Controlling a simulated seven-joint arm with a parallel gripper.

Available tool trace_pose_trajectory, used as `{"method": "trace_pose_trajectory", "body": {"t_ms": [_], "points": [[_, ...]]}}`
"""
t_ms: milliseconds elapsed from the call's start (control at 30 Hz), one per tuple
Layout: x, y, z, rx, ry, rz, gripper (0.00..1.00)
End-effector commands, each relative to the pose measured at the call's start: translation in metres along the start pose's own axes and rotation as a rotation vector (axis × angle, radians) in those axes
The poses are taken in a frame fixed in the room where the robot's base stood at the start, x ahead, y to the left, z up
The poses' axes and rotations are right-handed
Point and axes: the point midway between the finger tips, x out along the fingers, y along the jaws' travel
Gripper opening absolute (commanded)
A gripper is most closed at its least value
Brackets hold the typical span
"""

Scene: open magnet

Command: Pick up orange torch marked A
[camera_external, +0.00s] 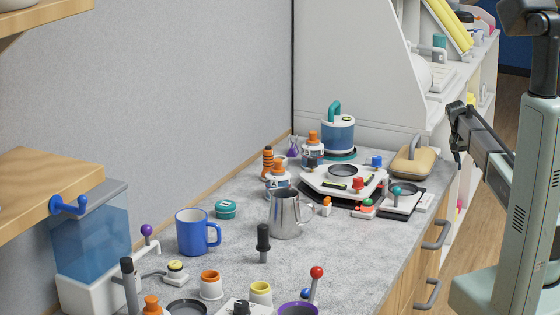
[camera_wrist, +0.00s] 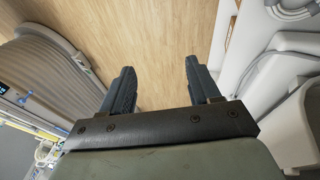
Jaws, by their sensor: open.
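An orange and dark banded upright item (camera_external: 267,161) stands toward the back of the counter; it may be the torch, but I cannot read a mark on it. In front of it is a white item with an orange top and a blue label that seems to read A (camera_external: 277,180). A similar orange-topped item (camera_external: 313,150) stands behind to the right. My gripper (camera_external: 456,131) is open and empty, off the counter's right side and far from these things. In the wrist view, its two dark fingers (camera_wrist: 160,68) are spread over wooden floor.
A metal pitcher (camera_external: 284,215) stands close in front of the labelled item. A blue mug (camera_external: 192,232) and teal tin (camera_external: 226,209) are to the left. A white device (camera_external: 343,182) and blue canister (camera_external: 338,136) are to the right. Several small items crowd the front.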

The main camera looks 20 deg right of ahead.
Motion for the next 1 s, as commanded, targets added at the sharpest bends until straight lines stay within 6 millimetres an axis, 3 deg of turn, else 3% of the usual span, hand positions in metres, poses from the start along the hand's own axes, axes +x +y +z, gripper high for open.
{"method": "trace_pose_trajectory", "body": {"t_ms": [33, 267, 500, 800, 1000], "points": [[-0.023, -0.004, -0.006, 0.016, 0.007, 0.012, 0.62], [-0.126, -0.011, -0.011, 0.103, 0.026, 0.076, 0.62], [-0.23, -0.017, 0.007, 0.11, 0.083, 0.11, 0.62], [-0.323, -0.024, 0.038, 0.078, 0.148, 0.107, 0.62], [-0.36, -0.057, 0.063, 0.136, 0.168, 0.037, 0.62]]}}
